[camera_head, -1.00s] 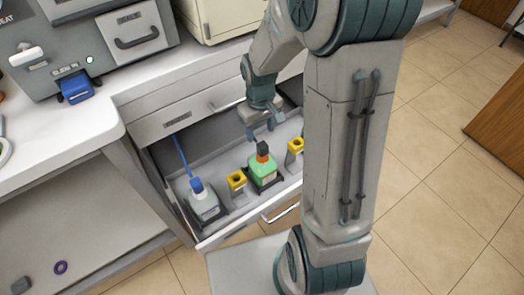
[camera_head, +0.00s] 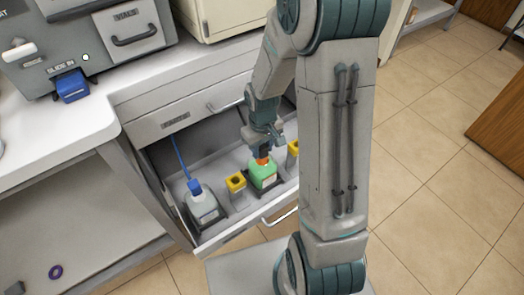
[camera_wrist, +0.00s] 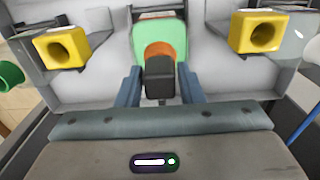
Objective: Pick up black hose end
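The black hose end (camera_wrist: 159,78) is a dark block on the orange collar (camera_wrist: 160,50) of a green bottle (camera_wrist: 160,30). In the head view the green bottle (camera_head: 263,175) stands in the open drawer, and my gripper (camera_head: 263,152) is directly above it, mostly hiding the black end. In the wrist view the two blue-grey fingers of my gripper (camera_wrist: 159,72) stand on either side of the black end. Narrow gaps show beside it, so the gripper looks open around it rather than clamped.
Yellow holders (camera_head: 236,182) (camera_head: 293,148) stand in the drawer on both sides of the green bottle. A clear bottle with a blue cap (camera_head: 200,203) and blue hose (camera_head: 180,158) is at the left. The drawer's front wall (camera_head: 225,237) and the counter (camera_head: 60,130) bound the space.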

